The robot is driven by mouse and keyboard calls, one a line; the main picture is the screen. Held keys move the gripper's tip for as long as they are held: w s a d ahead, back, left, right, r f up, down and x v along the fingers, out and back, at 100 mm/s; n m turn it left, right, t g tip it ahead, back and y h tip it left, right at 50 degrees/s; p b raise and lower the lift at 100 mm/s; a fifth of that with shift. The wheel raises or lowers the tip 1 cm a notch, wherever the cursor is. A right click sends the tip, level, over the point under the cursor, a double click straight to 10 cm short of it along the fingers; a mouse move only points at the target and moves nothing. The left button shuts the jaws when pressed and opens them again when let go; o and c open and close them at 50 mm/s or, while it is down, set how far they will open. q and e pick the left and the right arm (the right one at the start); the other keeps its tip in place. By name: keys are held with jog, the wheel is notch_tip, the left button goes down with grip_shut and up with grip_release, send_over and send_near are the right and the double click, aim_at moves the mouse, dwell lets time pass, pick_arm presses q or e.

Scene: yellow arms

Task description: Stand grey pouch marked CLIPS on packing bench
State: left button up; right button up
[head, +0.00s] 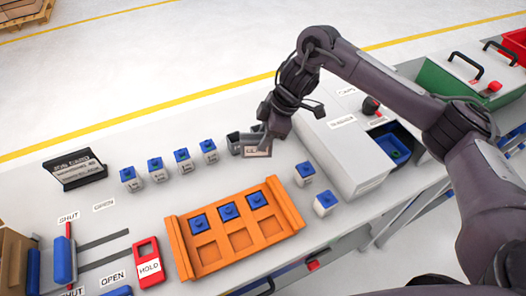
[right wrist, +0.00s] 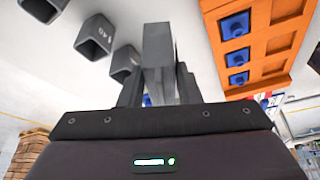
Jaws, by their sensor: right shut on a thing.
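My right gripper (head: 258,138) reaches down over the bench, right of a row of blue-topped blocks. It is shut on a small grey pouch (right wrist: 158,60), which stands out between the fingers in the right wrist view. In the head view a pale label (head: 257,152) shows just below the fingers; its first letters look like CL, but the rest is too small to read. I cannot tell whether the pouch touches the packing bench (head: 125,225). My left gripper is not in view.
An orange tray (head: 177,243) with several blue-topped blocks lies in front of the gripper. A row of blocks (head: 183,161) stands left of it. A large pale grey box (head: 345,160) is close on the right. A black sign (head: 75,168) stands far left.

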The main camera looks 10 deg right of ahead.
notch_tip(320, 180, down, 5)
jog(key=shift+r+p, duration=0.15)
jog(key=shift+p, duration=0.2)
jog(key=shift+f, duration=0.35)
jog(key=shift+f, duration=0.1)
jog(key=o, duration=1.1)
jog(key=shift+c, duration=0.2)
jog(key=v, duration=1.2)
jog(key=shift+s, duration=0.15)
